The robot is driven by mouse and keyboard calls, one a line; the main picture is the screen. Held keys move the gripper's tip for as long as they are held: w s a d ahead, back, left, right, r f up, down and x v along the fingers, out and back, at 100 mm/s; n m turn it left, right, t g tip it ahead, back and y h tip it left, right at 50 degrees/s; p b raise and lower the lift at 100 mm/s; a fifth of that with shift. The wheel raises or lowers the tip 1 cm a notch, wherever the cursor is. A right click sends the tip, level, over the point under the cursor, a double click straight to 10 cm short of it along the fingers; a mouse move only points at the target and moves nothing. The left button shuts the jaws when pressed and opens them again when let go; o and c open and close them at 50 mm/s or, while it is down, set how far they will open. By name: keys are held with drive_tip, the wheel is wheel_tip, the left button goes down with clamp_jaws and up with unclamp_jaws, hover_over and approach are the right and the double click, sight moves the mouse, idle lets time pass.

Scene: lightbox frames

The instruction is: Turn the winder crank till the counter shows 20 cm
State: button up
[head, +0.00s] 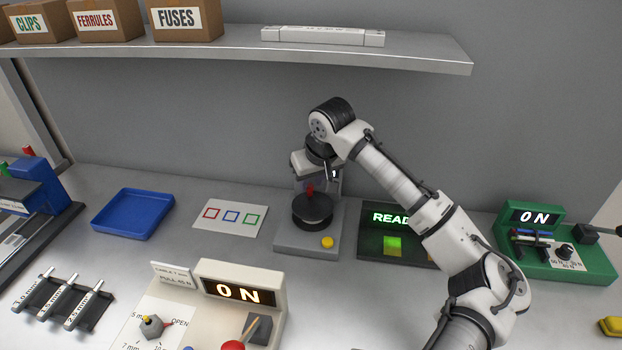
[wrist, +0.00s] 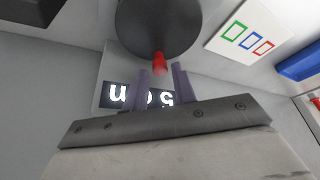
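The winder (head: 285,240) stands at the back middle of the bench, with a dark round disc (head: 312,212) and a red crank knob (head: 310,190). In the wrist view the disc (wrist: 158,22) is at the top and the red knob (wrist: 159,62) stands at its near edge. My gripper (wrist: 161,68) is open, its two fingers apart, with the knob at or just past the fingertips; I see no firm contact. The winder's counter (wrist: 118,97) shows upside down behind the fingers. A 5 and what looks like "cm" show, partly hidden.
Right of the winder is a dark panel reading READ (head: 390,218), partly behind my arm. A green ON device (head: 560,262) is farther right. A card with coloured squares (head: 230,217) and a blue tray (head: 132,214) lie left. A shelf (head: 420,54) hangs above.

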drive_tip(key=shift+x, duration=0.8)
clamp_jaws()
